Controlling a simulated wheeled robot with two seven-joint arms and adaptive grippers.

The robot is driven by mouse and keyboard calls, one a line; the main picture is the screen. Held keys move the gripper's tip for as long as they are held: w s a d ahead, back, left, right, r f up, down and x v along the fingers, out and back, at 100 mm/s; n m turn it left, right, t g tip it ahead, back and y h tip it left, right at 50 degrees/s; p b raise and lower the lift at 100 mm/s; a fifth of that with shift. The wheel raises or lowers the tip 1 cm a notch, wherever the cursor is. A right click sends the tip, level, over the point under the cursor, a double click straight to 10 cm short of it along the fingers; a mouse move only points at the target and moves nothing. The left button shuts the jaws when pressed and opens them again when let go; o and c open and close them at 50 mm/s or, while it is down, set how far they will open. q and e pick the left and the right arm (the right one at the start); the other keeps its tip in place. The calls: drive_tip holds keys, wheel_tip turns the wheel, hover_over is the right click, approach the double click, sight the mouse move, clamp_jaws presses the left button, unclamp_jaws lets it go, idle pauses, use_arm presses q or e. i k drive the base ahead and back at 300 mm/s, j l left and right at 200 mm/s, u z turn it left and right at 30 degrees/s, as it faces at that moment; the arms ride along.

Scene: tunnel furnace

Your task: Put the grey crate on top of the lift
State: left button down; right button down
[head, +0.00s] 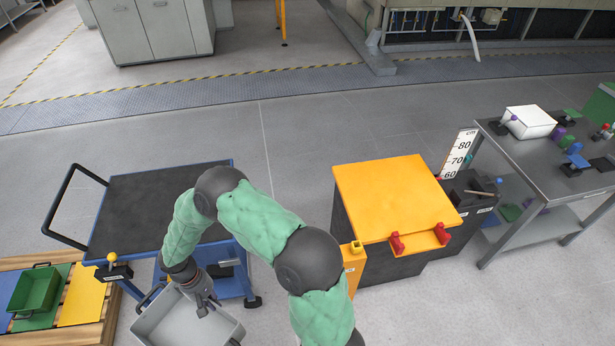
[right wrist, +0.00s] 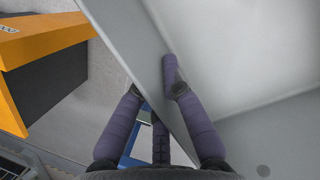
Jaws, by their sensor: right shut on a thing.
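The grey crate (head: 186,326) is at the bottom of the head view, open at the top and empty where I see inside; the lower picture edge cuts it off. My right gripper (head: 205,304) is shut on a wall of the crate. In the right wrist view its purple fingers (right wrist: 168,100) lie on both sides of that grey wall (right wrist: 150,62). I cannot tell how high the crate is held. The lift (head: 392,196) has a flat yellow top and dark sides and stands to the right of the crate; its top is clear. My left gripper is not in view.
A blue cart (head: 150,200) with a black top stands behind the crate. A pallet (head: 100,318) with a green crate (head: 36,290) is at left. Red brackets (head: 398,243) sit at the lift's front edge. A height scale (head: 460,153) and a cluttered metal table (head: 530,160) are at right.

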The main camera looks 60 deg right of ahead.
sight(398, 201)
drive_tip(key=k+l+z, duration=0.15)
drive_tip(key=k+l, duration=0.2)
drive_tip(key=k+l+z, duration=0.1)
drive_tip(key=k+l, duration=0.2)
drive_tip(key=k+l+z, duration=0.15)
drive_tip(key=k+l, duration=0.15)
drive_tip(key=l, duration=0.2)
drive_tip(key=k+l+z, duration=0.1)
drive_tip(key=k+l, duration=0.15)
drive_tip(key=l, duration=0.2)
drive_tip(key=l+z, duration=0.1)
drive_tip(key=l, duration=0.6)
drive_tip(key=i, duration=0.75)
